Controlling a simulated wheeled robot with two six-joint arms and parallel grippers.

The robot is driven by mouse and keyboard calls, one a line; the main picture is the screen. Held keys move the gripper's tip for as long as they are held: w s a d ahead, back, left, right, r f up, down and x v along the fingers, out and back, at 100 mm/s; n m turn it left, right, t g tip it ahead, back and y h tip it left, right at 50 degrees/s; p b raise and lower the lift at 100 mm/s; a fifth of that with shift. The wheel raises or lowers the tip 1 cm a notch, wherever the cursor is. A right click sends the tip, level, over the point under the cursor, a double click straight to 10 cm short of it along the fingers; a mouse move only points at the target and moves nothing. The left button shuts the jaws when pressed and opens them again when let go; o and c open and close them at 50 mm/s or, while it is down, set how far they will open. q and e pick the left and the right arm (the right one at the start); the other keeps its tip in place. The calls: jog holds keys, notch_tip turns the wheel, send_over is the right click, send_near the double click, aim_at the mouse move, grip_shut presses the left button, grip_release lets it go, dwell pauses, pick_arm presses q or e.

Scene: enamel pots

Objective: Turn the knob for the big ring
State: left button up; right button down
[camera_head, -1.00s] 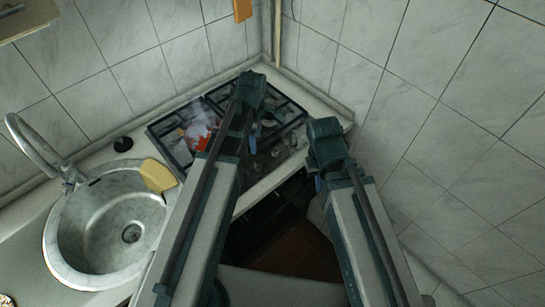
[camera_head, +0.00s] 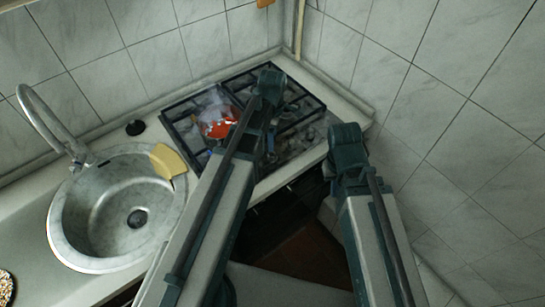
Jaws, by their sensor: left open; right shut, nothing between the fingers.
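The dark gas hob (camera_head: 180,112) sits in the worktop corner, with black grates over its burners. Small knob-like shapes (camera_head: 284,153) show dimly along its front right part; which one serves the big ring I cannot tell. My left arm crosses the hob and hides its middle. My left gripper (camera_head: 270,141) is mostly hidden by its own wrist, low over the hob's front part near these shapes, and is open. My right gripper (camera_head: 328,170) is shut and empty, at the right of the hob's front edge, partly hidden by its wrist.
A red and white item (camera_head: 218,122) stands on the hob's left part. Tiled walls close in behind and right. A dark opening (camera_head: 285,220) lies below the hob.

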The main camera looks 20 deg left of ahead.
pick_arm(q)
notch_tip(320, 180, down, 8)
jog(key=b, duration=0.7)
jog(key=shift+f, duration=0.15)
grip_shut()
